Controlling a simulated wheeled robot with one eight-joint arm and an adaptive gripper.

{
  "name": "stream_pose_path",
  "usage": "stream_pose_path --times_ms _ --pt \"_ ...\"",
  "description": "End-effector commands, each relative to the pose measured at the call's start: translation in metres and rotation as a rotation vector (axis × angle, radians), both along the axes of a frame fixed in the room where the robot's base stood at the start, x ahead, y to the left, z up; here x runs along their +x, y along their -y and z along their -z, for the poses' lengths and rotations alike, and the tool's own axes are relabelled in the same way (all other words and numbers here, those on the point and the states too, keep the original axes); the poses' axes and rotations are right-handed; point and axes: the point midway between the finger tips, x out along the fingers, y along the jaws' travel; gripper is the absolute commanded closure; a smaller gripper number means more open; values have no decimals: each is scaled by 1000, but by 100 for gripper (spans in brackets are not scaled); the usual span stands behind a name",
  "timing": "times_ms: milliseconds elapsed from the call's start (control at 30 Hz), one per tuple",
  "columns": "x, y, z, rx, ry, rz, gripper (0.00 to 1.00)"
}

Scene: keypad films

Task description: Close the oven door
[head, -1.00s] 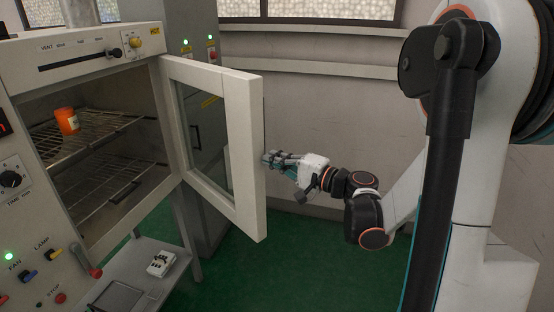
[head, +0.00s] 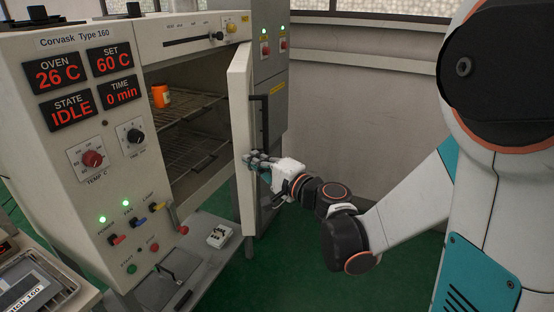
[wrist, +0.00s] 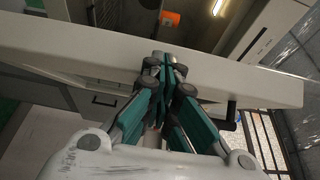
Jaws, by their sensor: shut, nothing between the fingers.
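The oven (head: 90,180) stands at the left in the head view, with its chamber partly open to view. Its white door (head: 240,120) is ajar, hinged on the right side of the opening and seen nearly edge-on. A dark handle (head: 264,120) is on the door's outer face. My gripper (head: 256,160) is shut and empty, its fingers at the door's free edge. In the wrist view the shut fingers (wrist: 168,70) lie against or just over the pale door edge (wrist: 60,38); exact contact is hard to tell.
An orange container (head: 161,96) sits on a wire rack (head: 195,110) inside the oven. A white keypad-like box (head: 220,236) lies on the low shelf below. A grey cabinet (head: 268,80) stands behind the door. The green floor (head: 310,270) at the right is open.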

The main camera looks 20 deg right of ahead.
Motion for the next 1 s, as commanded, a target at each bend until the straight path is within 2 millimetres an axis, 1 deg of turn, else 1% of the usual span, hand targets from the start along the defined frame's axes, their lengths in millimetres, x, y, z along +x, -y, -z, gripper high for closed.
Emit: stream_pose_path --times_ms 33,100,300,500,700,833,1000 --pt "2 -15 0 0 0 12 100" --pt "6 -30 0 0 0 39 100" --pt "21 -72 0 0 0 116 100" --pt "40 -111 0 0 0 115 100" --pt "57 -147 0 0 0 135 100" --pt "69 -165 0 0 0 176 100" --pt "81 -181 0 0 0 217 100"
